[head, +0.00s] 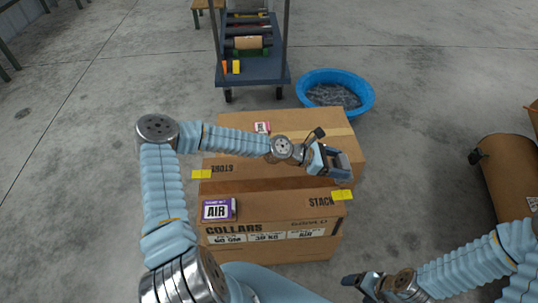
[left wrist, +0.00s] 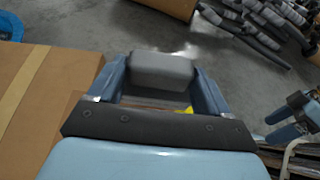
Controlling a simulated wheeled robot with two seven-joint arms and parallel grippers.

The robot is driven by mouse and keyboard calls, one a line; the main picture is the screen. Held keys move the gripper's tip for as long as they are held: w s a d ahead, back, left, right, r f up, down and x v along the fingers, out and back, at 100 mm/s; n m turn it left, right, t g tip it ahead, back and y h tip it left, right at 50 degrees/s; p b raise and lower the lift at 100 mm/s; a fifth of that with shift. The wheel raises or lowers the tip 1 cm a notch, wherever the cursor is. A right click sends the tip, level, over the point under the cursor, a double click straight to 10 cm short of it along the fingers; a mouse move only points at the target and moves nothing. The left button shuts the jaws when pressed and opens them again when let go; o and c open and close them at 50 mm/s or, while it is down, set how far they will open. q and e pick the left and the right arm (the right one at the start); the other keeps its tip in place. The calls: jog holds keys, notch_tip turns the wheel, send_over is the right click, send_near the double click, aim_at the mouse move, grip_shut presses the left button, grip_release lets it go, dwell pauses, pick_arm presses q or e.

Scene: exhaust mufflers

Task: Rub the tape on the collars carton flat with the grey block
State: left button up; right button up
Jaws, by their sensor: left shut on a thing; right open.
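The collars carton (head: 273,236) stands on the floor in the middle of the head view, its lettered face toward me. A darker brown band (head: 262,185) crosses its top, with a yellow tab (head: 201,174) at the left end and another yellow tab (head: 342,195) at the right; I cannot tell whether this band is tape. A paler tan strip (head: 335,132) runs across the top farther back. My left gripper (head: 338,162) is above the carton's right side, shut on the grey block (left wrist: 161,72). My right gripper (head: 362,284) is open and empty, right of the carton's front.
A purple-edged AIR label (head: 218,209) is on the carton's top front left. A blue tub (head: 336,92) and a wheeled cart (head: 252,66) stand behind. A brown cylindrical container (head: 508,176) is at right.

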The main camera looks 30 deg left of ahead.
pick_arm(q)
jog(key=shift+r, duration=2.1)
